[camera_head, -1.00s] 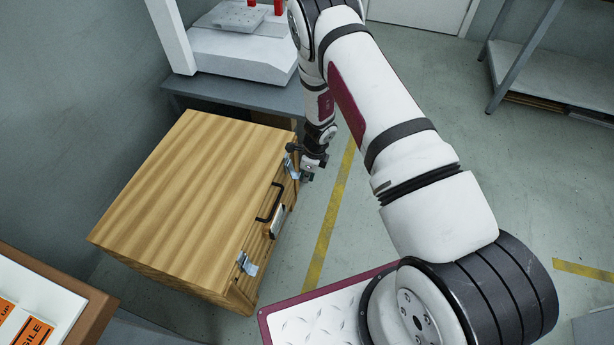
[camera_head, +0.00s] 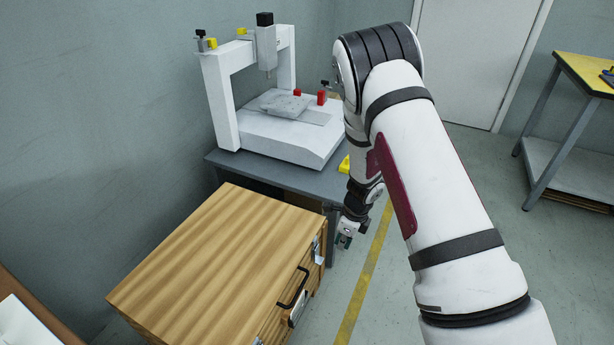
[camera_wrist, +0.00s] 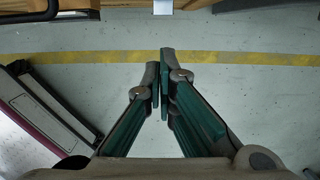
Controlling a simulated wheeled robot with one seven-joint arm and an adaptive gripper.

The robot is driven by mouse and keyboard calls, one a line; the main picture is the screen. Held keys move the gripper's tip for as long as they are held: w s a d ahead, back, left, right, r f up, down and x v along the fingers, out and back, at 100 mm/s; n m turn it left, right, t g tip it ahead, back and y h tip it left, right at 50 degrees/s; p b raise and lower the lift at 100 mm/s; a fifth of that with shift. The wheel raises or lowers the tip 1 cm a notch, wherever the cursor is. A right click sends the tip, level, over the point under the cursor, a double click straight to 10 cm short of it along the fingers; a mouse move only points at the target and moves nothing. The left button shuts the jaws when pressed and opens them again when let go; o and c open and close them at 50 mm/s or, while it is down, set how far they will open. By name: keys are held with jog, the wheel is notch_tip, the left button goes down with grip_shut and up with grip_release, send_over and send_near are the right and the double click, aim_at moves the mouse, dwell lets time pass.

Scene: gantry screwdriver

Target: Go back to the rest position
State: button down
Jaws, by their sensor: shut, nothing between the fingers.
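My gripper (camera_head: 345,240) hangs at the end of my arm, just right of the far right corner of the wooden case. In the wrist view my gripper (camera_wrist: 160,80) points down over the bare floor. Its green-padded fingers are together at the tips, with nothing between them. It looks apart from the case. My white arm covers the middle right of the head view. The wooden case (camera_head: 215,265) has a closed lid, and its dark handle (camera_head: 293,290) is on the right side. A metal latch (camera_head: 316,248) is near the far corner.
A grey table (camera_head: 275,178) behind the case carries a white gantry machine (camera_head: 225,100) with red pieces. A yellow-topped workbench (camera_head: 590,75) stands at the far right. A yellow line (camera_head: 365,280) crosses the floor. The wrist view shows free floor below the gripper.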

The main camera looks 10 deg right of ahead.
jog(key=s+a+r+n+y, duration=0.1)
jog(key=a+r+n, duration=0.2)
jog(key=r, duration=0.6)
jog(key=s+a+r+n+y, duration=0.1)
jog(key=s+a+r+n, duration=0.15)
jog(key=r, duration=0.65)
jog(key=s+a+r+n+y, duration=0.1)
jog(key=s+a+r+n, duration=0.1)
jog(key=s+r+n, duration=0.35)
jog(key=s+a+r+n, duration=0.1)
jog(key=s+r+n, duration=0.15)
jog(key=r, duration=0.55)
jog(key=s+d+r+n+h, duration=0.1)
jog(key=s+d+r+n, duration=0.2)
jog(key=s, duration=0.6)
jog(key=s+d+r+n+h, duration=0.1)
jog(key=s+r+n+h, duration=0.15)
jog(key=s+n, duration=0.45)
jog(key=s+d+r+n+h, duration=0.1)
jog(key=s+d+r, duration=0.15)
jog(key=s, duration=0.95)
notch_tip(320, 180, up, 31)
jog(key=t+p, duration=0.3)
jog(key=p, duration=2.5)
jog(key=shift+d+n+p, duration=0.15)
jog(key=shift+n+p, duration=0.2)
jog(key=shift+f, duration=0.1)
